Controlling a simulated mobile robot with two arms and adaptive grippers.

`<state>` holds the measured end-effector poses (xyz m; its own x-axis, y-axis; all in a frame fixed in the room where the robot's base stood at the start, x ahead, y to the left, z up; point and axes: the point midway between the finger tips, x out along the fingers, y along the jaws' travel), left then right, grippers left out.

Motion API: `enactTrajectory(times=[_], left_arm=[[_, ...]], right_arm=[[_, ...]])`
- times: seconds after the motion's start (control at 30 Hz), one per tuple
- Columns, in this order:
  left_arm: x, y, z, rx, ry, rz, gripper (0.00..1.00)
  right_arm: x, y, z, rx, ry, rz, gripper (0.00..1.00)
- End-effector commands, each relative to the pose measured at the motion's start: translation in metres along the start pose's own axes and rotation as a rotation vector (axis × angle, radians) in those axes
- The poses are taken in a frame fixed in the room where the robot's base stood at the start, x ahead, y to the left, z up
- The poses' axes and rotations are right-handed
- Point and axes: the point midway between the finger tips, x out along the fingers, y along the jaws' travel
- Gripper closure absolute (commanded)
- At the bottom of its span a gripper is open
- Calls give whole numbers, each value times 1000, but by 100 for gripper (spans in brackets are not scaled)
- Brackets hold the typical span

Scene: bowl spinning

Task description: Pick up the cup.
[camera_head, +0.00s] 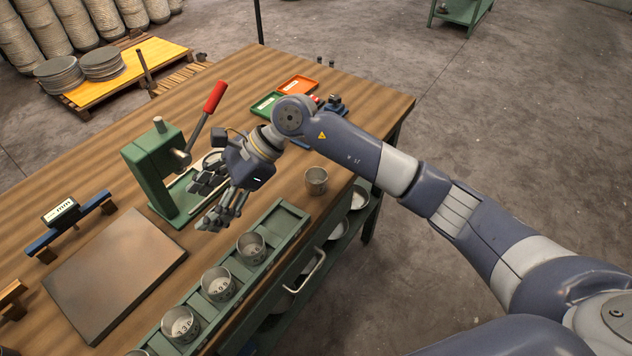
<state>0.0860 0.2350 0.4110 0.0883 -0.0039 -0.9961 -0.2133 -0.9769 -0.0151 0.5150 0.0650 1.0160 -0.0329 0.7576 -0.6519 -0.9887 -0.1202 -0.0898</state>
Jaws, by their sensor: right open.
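A small grey metal cup (316,180) stands upright on the wooden table near its right edge. Several similar cups sit in a row in a green rack along the table's front, among them one at the rack's far end (251,248), a middle one (218,284) and a nearer one (181,325). My right gripper (208,204) is open and looks empty, between the green press and the rack. It points down and left, apart from the lone cup, which is to its right. My left gripper is not in view.
A green lever press (153,170) with a red handle stands close left of my right gripper. A flat dark plate (115,272) and a gauge (62,212) lie at left. Orange (298,87) and green trays (266,104) are at the back.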

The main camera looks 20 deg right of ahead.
Motion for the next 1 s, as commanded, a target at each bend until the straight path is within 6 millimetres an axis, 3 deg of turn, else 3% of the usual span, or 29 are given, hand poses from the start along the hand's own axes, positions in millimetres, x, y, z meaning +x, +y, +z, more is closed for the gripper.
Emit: enactTrajectory(times=[0.1, 0.2, 0.3, 0.43, 0.57, 0.8, 1.0], left_arm=[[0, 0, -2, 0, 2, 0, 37], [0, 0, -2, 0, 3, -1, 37], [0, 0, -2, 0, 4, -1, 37], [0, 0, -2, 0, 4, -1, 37], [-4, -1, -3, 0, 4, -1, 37], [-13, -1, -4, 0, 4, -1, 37], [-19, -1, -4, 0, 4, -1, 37]], right_arm=[[-41, -22, -66, -104, 353, 35, 38], [-89, -34, -109, -136, 609, 73, 38], [-134, -42, -135, -135, 799, 105, 38], [-170, -44, -150, -118, 935, 135, 38], [-176, -43, -162, -107, 974, 148, 38], [-155, -40, -192, -108, 970, 147, 38], [-145, -40, -203, -109, 969, 146, 38]])
